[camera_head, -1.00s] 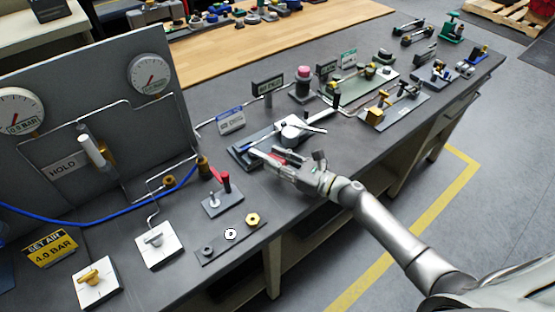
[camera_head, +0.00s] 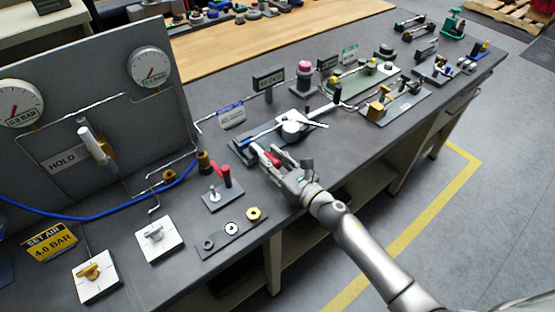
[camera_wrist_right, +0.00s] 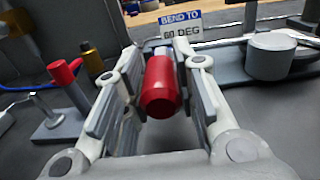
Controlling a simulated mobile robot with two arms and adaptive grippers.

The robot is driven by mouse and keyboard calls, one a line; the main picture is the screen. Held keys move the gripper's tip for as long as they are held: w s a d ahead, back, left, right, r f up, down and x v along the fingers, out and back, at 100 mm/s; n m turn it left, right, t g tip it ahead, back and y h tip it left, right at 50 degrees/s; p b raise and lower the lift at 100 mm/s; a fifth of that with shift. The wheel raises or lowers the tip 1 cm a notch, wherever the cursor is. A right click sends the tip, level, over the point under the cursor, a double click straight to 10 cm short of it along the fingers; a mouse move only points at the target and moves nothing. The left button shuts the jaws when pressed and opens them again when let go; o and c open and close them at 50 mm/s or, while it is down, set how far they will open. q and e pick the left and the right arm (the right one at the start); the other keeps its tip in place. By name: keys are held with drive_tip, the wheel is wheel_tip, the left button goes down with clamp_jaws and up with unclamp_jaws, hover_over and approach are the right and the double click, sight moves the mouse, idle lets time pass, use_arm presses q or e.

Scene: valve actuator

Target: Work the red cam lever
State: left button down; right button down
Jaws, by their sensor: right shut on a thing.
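My right gripper (camera_head: 272,164) is at the front edge of the bending fixture (camera_head: 240,150). It is shut around a red handle (camera_wrist_right: 160,88), which shows between its two fingers in the right wrist view. A grey shaft runs from the handle toward the fixture, and its far end is hidden. A second red-gripped lever (camera_head: 225,176) stands on a small grey plate to the left of the gripper; it also shows at the left of the wrist view (camera_wrist_right: 62,74). I cannot tell from its shape which one is the cam. My left gripper is not in view.
A "BEND TO 60 DEG" sign (camera_wrist_right: 181,28) stands behind the fixture. A grey round post (camera_wrist_right: 270,56) is to the right. A strip with several nuts (camera_head: 231,228) lies in front left. A gauge panel (camera_head: 110,110) stands at left.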

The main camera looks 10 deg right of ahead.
drive_tip(key=c, duration=1.2)
unclamp_jaws()
drive_tip(key=shift+o, duration=0.2)
drive_tip(key=v, duration=1.2)
